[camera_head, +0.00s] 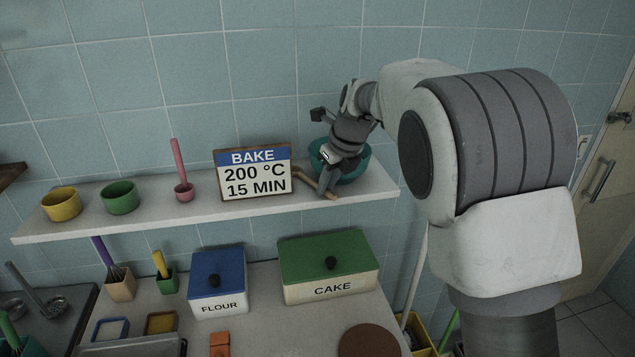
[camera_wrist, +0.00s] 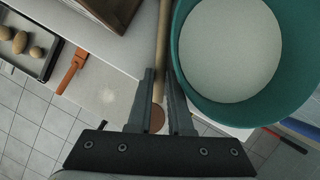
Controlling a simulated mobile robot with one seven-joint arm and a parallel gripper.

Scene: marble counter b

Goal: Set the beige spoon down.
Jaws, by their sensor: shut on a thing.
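The beige spoon (camera_head: 305,180) shows as a thin slanted stick beside the sign on the wall shelf in the head view. In the wrist view the spoon (camera_wrist: 163,45) runs from the top edge down between the two fingers. My gripper (camera_head: 327,187) is shut on it, low at the front of the shelf's right end. The fingers also show in the wrist view (camera_wrist: 159,82). I cannot tell whether the spoon touches the shelf. Its far end is cut off in the wrist view and partly hidden by my gripper in the head view.
A teal bowl (camera_head: 352,167) stands close behind and right of my gripper. The BAKE sign (camera_head: 254,171) stands just left of it.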

